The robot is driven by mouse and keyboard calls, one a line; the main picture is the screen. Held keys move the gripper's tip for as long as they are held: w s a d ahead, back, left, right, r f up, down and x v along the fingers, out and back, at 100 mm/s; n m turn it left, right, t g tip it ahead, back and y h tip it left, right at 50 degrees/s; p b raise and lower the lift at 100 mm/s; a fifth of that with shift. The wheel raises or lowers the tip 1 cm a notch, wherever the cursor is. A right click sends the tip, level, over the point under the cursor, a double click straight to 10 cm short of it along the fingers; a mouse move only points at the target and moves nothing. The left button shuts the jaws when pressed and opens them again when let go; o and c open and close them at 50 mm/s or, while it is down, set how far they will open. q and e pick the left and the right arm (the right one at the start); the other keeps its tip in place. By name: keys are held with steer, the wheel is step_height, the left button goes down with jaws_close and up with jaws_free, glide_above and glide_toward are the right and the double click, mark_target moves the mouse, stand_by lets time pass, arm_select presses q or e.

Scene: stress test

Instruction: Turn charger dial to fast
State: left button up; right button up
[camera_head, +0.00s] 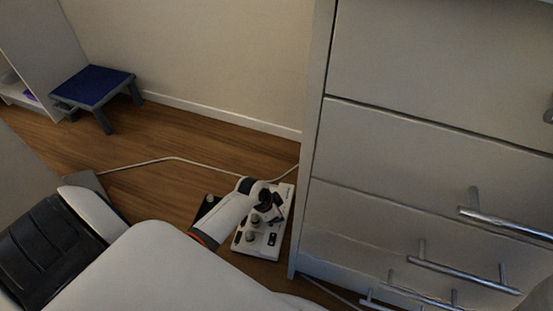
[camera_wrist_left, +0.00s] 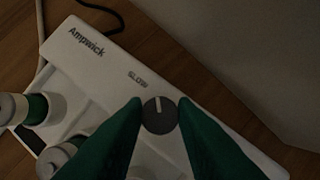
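The white charger (camera_head: 254,241) lies on the floor beside the drawer unit. In the left wrist view the charger (camera_wrist_left: 100,62) bears the words "Ampwick" and "SLOW". Its dark round dial (camera_wrist_left: 159,115) has a pale mark pointing up and slightly left, towards "SLOW". My left gripper (camera_head: 272,212) is over the charger. In the wrist view its green fingers (camera_wrist_left: 160,103) stand on both sides of the dial, with no clear gap between tips and dial. No "fast" label is visible; the right finger covers part of the panel. My right gripper is not in view.
White drawers with metal handles (camera_head: 465,274) stand close at the right. A white cable (camera_head: 176,158) runs along the floor behind the charger. A blue-topped stool (camera_head: 95,87) stands at the far left. Pale knobs or plugs (camera_wrist_left: 14,108) sit beside the dial's panel.

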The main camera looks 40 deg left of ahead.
arm_select(q)
steer(key=c, duration=0.4)
steer(key=shift+c, duration=0.2)
